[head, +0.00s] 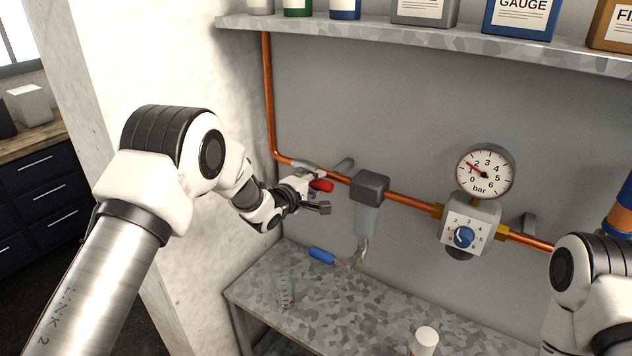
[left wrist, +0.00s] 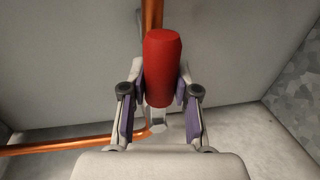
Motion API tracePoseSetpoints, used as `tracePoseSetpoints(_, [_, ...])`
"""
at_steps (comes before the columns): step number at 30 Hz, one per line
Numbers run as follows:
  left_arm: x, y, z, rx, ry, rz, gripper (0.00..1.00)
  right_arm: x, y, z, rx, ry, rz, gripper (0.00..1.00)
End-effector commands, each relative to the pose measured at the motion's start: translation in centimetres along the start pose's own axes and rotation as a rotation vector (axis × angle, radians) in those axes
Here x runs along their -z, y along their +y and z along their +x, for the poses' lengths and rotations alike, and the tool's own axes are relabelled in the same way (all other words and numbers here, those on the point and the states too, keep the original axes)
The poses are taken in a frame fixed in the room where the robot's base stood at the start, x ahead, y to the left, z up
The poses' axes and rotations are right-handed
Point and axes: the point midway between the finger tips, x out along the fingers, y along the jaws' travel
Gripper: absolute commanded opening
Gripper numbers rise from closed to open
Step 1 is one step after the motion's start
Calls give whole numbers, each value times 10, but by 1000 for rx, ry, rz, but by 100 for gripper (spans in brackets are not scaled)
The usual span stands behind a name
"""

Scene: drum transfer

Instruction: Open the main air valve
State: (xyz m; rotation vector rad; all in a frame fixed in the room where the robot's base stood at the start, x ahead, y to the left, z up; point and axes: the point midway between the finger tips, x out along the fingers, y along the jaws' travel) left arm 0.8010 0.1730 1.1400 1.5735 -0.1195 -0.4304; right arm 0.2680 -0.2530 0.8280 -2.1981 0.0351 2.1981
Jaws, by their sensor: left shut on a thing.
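The main air valve's red lever handle (head: 321,185) is on the copper pipe (head: 400,198) at the left part of the wall. In the left wrist view the red handle (left wrist: 162,65) stands between the two fingers. My left gripper (head: 308,195) is shut on the red handle; its purple-padded fingers (left wrist: 161,98) press on both sides. The valve body is mostly hidden behind the gripper. The pressure gauge (head: 485,172) has its needle between 1 and 2 bar. My right arm shows at the right edge, but its gripper is out of view.
A filter with a grey head (head: 369,187) hangs on the pipe right of the handle. A regulator with a blue knob (head: 464,236) sits below the gauge. The bench (head: 350,310) holds a blue-handled tool (head: 322,255), a glass (head: 286,290) and a white cylinder (head: 424,341). A shelf (head: 430,42) with containers runs above.

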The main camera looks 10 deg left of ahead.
Motion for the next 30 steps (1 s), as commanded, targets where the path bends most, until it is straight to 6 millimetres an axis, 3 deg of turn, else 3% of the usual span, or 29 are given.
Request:
tracePoseSetpoints(11, [0,2,0,-4,1,-10,0,0,0,0,0,0,0,0])
tracePoseSetpoints(12, [1,2,0,-4,1,-10,44,0,0,0,0,0,0,0])
tracePoseSetpoints(13, [1,2,0,-4,1,-9,54,0,0,0,0,0,0,0])
tracePoseSetpoints(24, [1,2,-4,-3,1,-7,56,0,0,0,0,0,0,0])
tracePoseSetpoints(30, [1,2,-40,-2,2,-10,56,0,0,0,0,0,0,0])
